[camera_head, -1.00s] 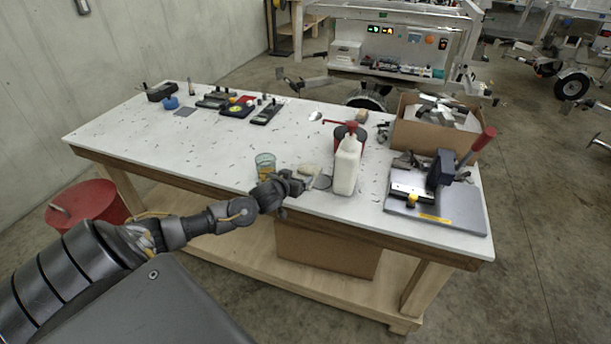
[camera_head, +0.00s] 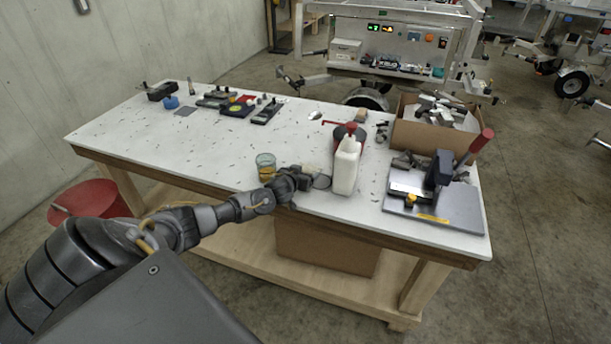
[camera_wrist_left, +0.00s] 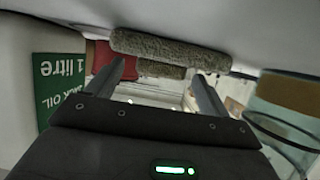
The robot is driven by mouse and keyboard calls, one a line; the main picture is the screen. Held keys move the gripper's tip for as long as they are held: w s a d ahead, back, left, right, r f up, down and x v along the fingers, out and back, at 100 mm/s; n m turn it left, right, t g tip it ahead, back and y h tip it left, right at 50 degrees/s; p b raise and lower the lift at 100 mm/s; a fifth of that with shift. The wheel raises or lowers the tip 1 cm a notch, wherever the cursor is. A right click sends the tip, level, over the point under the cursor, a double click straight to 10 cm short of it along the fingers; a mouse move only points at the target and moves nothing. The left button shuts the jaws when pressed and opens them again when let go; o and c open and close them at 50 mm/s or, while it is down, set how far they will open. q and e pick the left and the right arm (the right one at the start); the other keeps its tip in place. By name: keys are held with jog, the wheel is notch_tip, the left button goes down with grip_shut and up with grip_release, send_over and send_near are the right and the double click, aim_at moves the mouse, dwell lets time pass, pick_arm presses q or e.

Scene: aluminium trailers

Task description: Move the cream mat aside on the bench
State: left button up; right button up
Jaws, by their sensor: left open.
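The cream mat (camera_head: 314,168) lies near the front edge of the bench (camera_head: 200,150), between a glass and a white bottle; my left gripper partly hides it in the head view. In the left wrist view the mat (camera_wrist_left: 170,48) shows as a fuzzy, grey-brown rolled shape just beyond the fingertips. My left gripper (camera_head: 312,180) is low over the bench beside the mat. In the left wrist view its two fingers (camera_wrist_left: 160,80) are spread, with nothing clearly held. Whether they touch the mat I cannot tell. My right gripper is not in view.
The glass with amber liquid (camera_head: 265,170) stands close left of the gripper. The white bottle (camera_head: 346,166) stands close right, with a red container (camera_head: 340,133) behind it. A clamp fixture on a plate (camera_head: 435,205) and a cardboard box (camera_head: 410,133) occupy the right. The bench's left-middle is mostly clear.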

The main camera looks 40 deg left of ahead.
pick_arm(q)
jog(key=c, duration=1.1)
jog(key=shift+r, duration=0.1)
jog(key=shift+r, duration=0.15)
notch_tip(320, 180, up, 2)
jog(key=shift+r+b, duration=0.1)
jog(key=shift+b, duration=0.65)
jog(key=s+a+r, duration=0.1)
jog(key=s+r, duration=0.2)
jog(key=s, duration=0.1)
jog(key=s+a+r, duration=0.1)
jog(key=s+r, duration=0.3)
jog(key=s, duration=0.1)
jog(key=s+a+r, duration=0.2)
jog(key=s+r, duration=0.1)
jog(key=s, duration=0.1)
jog(key=shift+s+r+b, duration=0.15)
jog(key=shift+s+b, duration=0.1)
jog(key=shift+b, duration=0.1)
jog(key=shift+d, duration=0.1)
